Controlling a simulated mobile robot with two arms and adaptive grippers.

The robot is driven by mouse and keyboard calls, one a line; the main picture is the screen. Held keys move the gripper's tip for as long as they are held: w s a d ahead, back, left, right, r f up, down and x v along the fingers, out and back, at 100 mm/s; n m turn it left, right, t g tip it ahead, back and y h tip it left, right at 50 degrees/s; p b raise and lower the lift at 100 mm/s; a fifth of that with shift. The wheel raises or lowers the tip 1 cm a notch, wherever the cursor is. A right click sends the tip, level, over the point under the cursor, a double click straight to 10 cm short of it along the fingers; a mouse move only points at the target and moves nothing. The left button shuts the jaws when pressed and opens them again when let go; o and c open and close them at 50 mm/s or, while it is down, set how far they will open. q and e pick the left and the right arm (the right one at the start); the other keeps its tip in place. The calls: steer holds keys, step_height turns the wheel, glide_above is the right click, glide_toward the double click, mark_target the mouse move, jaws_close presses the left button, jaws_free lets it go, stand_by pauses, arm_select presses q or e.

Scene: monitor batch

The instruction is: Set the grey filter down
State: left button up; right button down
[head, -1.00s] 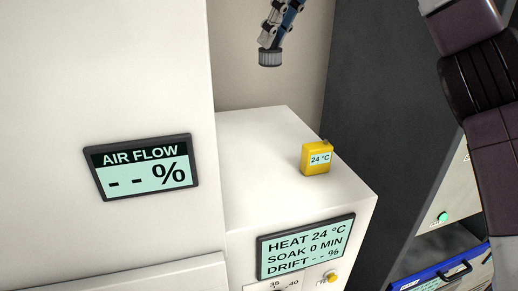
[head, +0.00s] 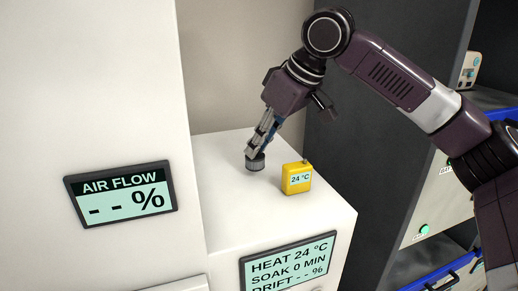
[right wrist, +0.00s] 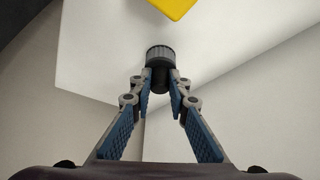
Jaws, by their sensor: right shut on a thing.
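The grey filter (head: 256,163) is a short ribbed grey cylinder at the white top of the heater unit (head: 222,165), left of the yellow block. My right gripper (head: 260,148) comes down from above, tilted, and is shut on the filter. In the right wrist view the filter (right wrist: 160,53) sits between the fingertips, its dark narrower part gripped and its ribbed grey part beyond them. The filter is at or just above the surface; I cannot tell whether it touches. My left gripper is not in view.
A yellow block (head: 297,179) reading 24 °C stands close to the right of the filter. A tall white cabinet with an AIR FLOW display (head: 121,194) rises at the left. A HEAT display (head: 289,262) is on the unit's front. A dark shelf with blue bins (head: 437,283) stands at the right.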

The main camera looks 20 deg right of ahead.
steer(key=shift+f, duration=0.9)
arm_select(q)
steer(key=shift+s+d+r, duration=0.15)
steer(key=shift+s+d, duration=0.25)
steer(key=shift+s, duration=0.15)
arm_select(e)
steer(key=shift+f, duration=0.15)
steer(key=c, duration=1.8)
jaws_free()
steer(key=shift+c, duration=0.2)
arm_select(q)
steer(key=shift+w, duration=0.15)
arm_select(e)
steer(key=shift+r, duration=0.2)
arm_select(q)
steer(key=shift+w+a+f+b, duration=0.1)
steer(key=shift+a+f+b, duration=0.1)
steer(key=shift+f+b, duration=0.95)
arm_select(e)
steer(key=v, duration=1.2)
